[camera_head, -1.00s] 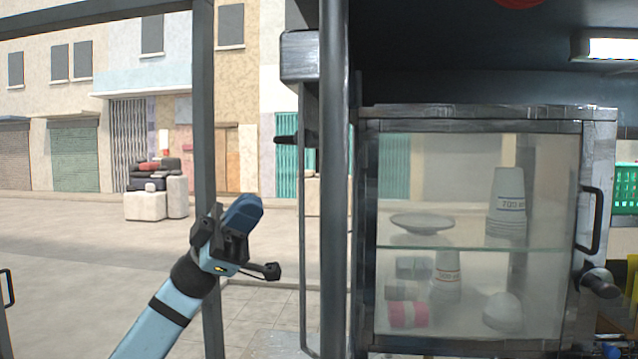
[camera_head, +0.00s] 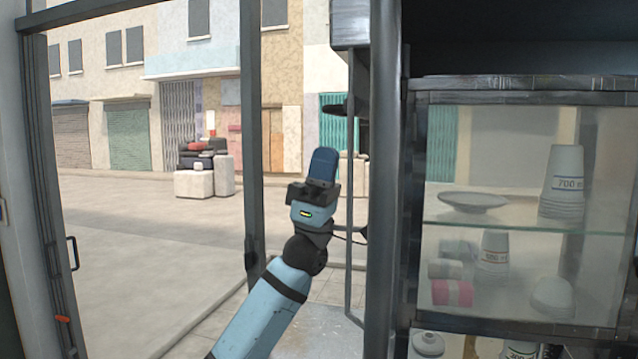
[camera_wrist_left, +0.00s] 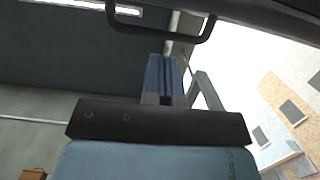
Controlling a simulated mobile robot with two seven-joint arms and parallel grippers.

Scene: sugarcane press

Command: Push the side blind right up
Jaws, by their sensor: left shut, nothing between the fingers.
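My left gripper (camera_head: 322,165) is in the middle of the head view, pointing up, with its blue fingers shut and empty. It is in front of the side opening, left of the thick dark post (camera_head: 384,150). In the left wrist view its fingers (camera_wrist_left: 162,78) point toward a dark U-shaped handle (camera_wrist_left: 160,36) on a dark edge overhead; a small gap seems to show between them. The side blind itself is not clearly recognisable; I cannot tell which panel it is. A grey box-like end (camera_head: 350,22) shows at the top beside the post. My right gripper is not in view.
A glass cabinet (camera_head: 460,84) with cups and a plate stands right of the post. A thinner post (camera_head: 251,130) is left of my gripper. A dark frame with a small handle (camera_head: 72,253) is at far left. The street beyond is open.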

